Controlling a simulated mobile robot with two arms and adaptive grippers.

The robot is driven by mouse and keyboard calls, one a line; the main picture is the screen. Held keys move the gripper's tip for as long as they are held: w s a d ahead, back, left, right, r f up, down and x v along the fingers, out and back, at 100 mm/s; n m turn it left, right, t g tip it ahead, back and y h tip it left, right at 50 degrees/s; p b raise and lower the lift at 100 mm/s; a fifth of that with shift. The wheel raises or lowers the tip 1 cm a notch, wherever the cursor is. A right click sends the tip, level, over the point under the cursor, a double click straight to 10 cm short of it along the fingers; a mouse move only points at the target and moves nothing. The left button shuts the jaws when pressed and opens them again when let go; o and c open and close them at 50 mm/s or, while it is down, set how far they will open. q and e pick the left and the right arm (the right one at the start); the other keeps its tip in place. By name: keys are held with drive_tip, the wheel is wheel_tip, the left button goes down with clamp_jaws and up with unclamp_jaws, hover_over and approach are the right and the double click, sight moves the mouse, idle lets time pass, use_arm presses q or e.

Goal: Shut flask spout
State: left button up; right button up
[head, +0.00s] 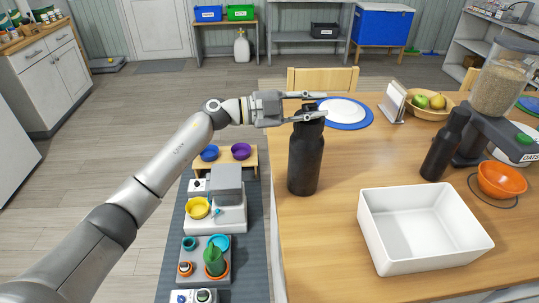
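A tall black flask (305,160) stands upright on the wooden table near its left edge. My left gripper (322,106) reaches in from the left at the height of the flask's top. Its two fingers are apart, one on the far side and one on the near side of the dark cap. The near finger passes in front of the cap and partly hides it. I cannot tell whether the fingers touch the cap, nor whether the spout is up or down. My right gripper is not in view.
A white bin (425,230) stands in front right of the flask. A second dark bottle (444,147) stands beside the food dispenser (500,82). A blue-rimmed plate (345,112), a fruit basket (429,105) and an orange bowl (501,180) are also on the table.

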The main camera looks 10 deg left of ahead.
use_arm(q)
drive_tip(key=n, duration=0.1)
drive_tip(key=w+n, duration=0.1)
drive_tip(key=shift+a+r+n+p, duration=0.1)
drive_tip(key=shift+r+n+p, duration=0.2)
drive_tip(key=shift+r+n, duration=0.1)
drive_tip(key=n, duration=0.2)
drive_tip(key=w+n, duration=0.1)
drive_tip(key=shift+w+a+r+n, duration=0.1)
drive_tip(key=shift+a+r+n, duration=0.1)
drive_tip(key=shift+a+n, duration=0.15)
drive_tip(key=b+v, duration=0.3)
drive_tip(key=v, duration=0.7)
drive_tip(key=a+f+n+t+y+b, duration=0.1)
drive_tip(key=a+f+n+t+y, duration=0.2)
drive_tip(key=f, duration=0.9)
drive_tip(key=w+a+f+n+t+y+b, duration=0.1)
drive_tip(key=f+n, duration=0.4)
drive_tip(key=f, duration=0.8)
drive_tip(key=w+a+f+n+t+y+b, duration=0.1)
drive_tip(key=a+f+n+t+y, duration=0.3)
drive_tip(key=f, duration=0.8)
drive_tip(key=shift+a+t+y, duration=0.3)
drive_tip(key=shift+t+y, duration=0.1)
drive_tip(key=shift+w+f, duration=0.1)
drive_tip(key=shift+w, duration=0.05)
